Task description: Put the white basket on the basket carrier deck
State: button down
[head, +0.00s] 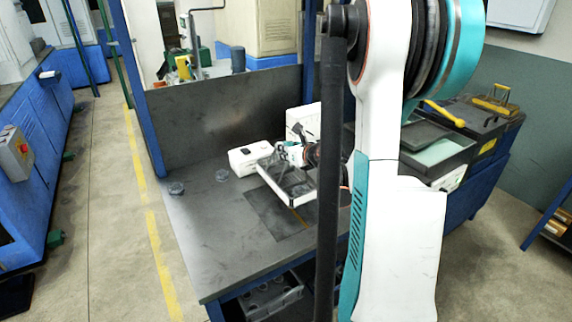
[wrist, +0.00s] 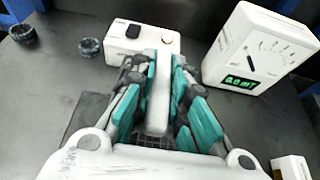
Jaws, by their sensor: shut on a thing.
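The white basket (head: 291,199) has a pale rim and a dark mesh floor. In the head view it is at the middle of the workbench, above or on the edge of a dark flat patch; I cannot tell whether it touches. My gripper (head: 308,155) is at its far right side, partly hidden by my arm. In the wrist view, the teal and grey fingers of my gripper (wrist: 164,68) are shut on a white bar of the basket (wrist: 158,105), with dark mesh just below. I cannot tell which surface is the basket carrier deck.
The workbench (head: 200,230) has a dark patch (head: 265,217). A small white box (wrist: 140,45) with a black knob and a meter reading 0.0 mT (wrist: 258,52) stand beyond the gripper. Two round dark pieces (wrist: 90,47) lie left. A grey back panel (head: 220,115) closes the far side.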

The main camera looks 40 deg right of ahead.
jog(key=shift+f+b, duration=0.75)
jog(key=shift+f, duration=1.4)
jog(key=c, duration=1.6)
grip_release()
